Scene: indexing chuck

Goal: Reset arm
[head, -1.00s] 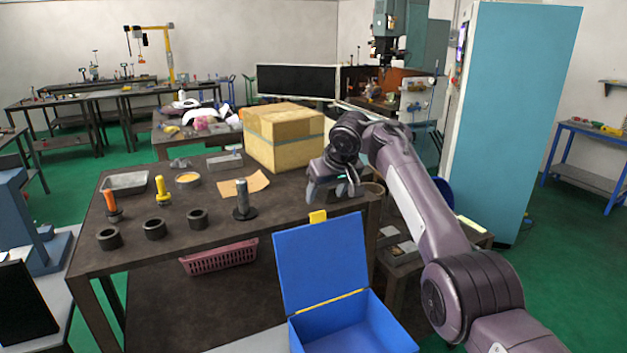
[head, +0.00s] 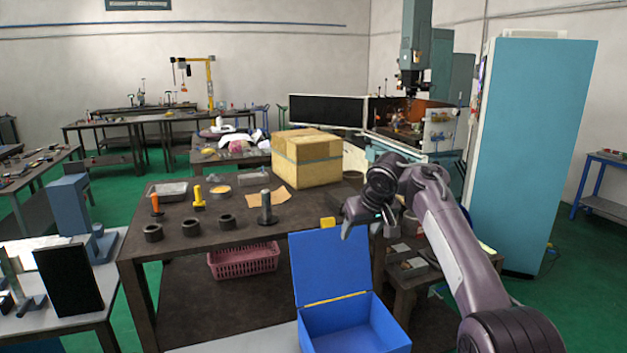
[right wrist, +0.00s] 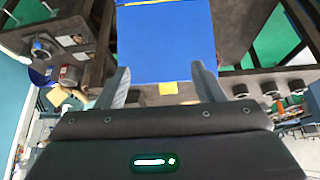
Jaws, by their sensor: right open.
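My right arm comes in from the lower right of the head view. My left gripper is not in view.
The dark table (head: 175,262) carries orange and yellow handled tools, several black rings, a grey post (head: 266,207) and a cardboard box (head: 306,158). The open blue box (head: 355,325) stands in front. A pink basket (head: 243,262) sits below. A blue cabinet (head: 535,150) stands at right.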

